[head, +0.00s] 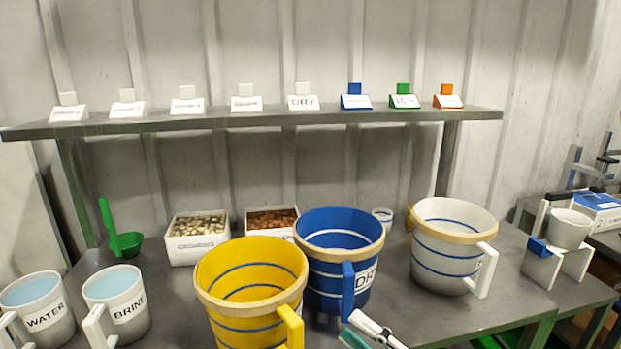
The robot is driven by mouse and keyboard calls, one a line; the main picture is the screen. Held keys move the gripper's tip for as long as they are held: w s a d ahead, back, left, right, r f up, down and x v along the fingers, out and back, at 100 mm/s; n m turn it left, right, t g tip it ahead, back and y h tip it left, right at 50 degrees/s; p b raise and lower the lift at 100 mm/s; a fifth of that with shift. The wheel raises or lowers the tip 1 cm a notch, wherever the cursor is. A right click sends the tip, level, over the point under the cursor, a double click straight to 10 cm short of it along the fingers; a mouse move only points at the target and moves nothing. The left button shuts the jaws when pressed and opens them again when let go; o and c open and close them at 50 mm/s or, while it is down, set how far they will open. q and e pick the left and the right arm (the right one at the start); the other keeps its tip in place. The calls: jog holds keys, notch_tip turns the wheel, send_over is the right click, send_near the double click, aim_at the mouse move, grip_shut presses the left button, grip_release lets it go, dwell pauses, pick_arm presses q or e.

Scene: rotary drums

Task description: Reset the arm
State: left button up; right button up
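The tip of my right gripper (372,332) shows at the bottom edge, in front of the blue drum. Only a white piece and a green piece of it are visible, and whether it is open or shut cannot be made out. My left gripper is not in view. A yellow drum (228,275), a blue drum (324,268) marked DRY and a white drum (436,255) with blue stripes stand upright on the table, each with a side handle. The yellow and blue drums look empty inside.
Jugs marked WATER (42,318) and BRINE (122,314) stand at left, near a green scoop (125,243). Bins of cashews (196,252) and brown nuts (272,220) sit behind. A shelf (260,120) with label blocks spans above. A white stand with a cup (568,231) is right.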

jog(key=s+d+f+m+t+h, duration=0.1)
jog(key=s+d+f+m+h, duration=0.1)
jog(key=d+f+m+h, duration=0.55)
jog(key=s+f+m+t+h, duration=0.15)
jog(key=f+m+h, duration=0.25)
jog(key=f+m, duration=0.7)
jog(key=s+d+f+m+g+h, duration=0.1)
jog(key=s+d+f+m+g, duration=0.1)
jog(key=s+f, duration=0.4)
jog(key=s+d+f+m+g+h, duration=0.2)
jog(key=s+f+m, duration=0.2)
jog(key=s+f, duration=0.3)
notch_tip(320, 180, down, 3)
jog(key=shift+g+p, duration=0.35)
jog(key=shift+m, duration=0.25)
